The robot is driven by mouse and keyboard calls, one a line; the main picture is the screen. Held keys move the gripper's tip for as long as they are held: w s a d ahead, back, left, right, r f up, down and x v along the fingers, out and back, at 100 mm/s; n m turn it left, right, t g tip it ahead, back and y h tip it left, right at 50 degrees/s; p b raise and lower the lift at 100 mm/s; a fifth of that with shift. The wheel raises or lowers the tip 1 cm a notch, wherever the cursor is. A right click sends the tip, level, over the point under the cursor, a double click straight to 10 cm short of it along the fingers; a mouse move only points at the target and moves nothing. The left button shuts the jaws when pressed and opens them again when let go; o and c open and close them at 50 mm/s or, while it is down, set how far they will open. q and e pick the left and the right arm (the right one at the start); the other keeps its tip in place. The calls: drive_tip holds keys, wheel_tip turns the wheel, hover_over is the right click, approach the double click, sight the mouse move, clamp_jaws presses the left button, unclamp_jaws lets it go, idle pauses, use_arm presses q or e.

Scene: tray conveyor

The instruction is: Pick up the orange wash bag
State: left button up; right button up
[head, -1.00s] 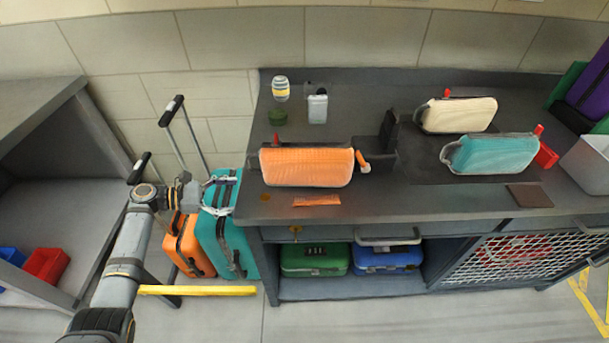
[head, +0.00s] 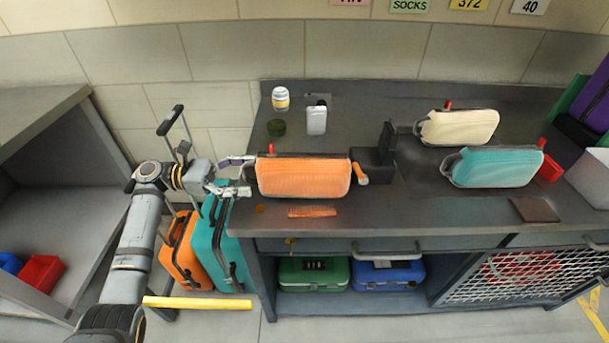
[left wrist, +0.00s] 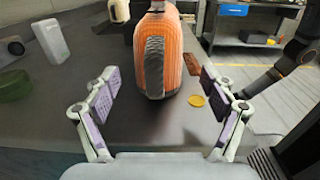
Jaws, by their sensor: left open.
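The orange wash bag (head: 304,178) stands upright near the front left of the dark counter, with a red tab on top and an orange strap at its right end. In the left wrist view its narrow grey-trimmed end (left wrist: 156,68) faces me. My left gripper (head: 243,175) is open and empty at the bag's left end. In the wrist view its two fingers (left wrist: 162,98) stand apart on either side of the line to the bag, with a gap to it. My right gripper is not in view.
Cream (head: 458,127) and teal (head: 496,167) wash bags stand to the right. A dark block (head: 372,163) is close to the orange bag's right end. An orange comb (head: 312,212) lies in front.

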sight(267, 174)
use_arm(q)
drive_tip(key=d, duration=0.5)
drive_tip(key=shift+w+d, duration=0.1)
drive_tip(key=c, duration=1.7)
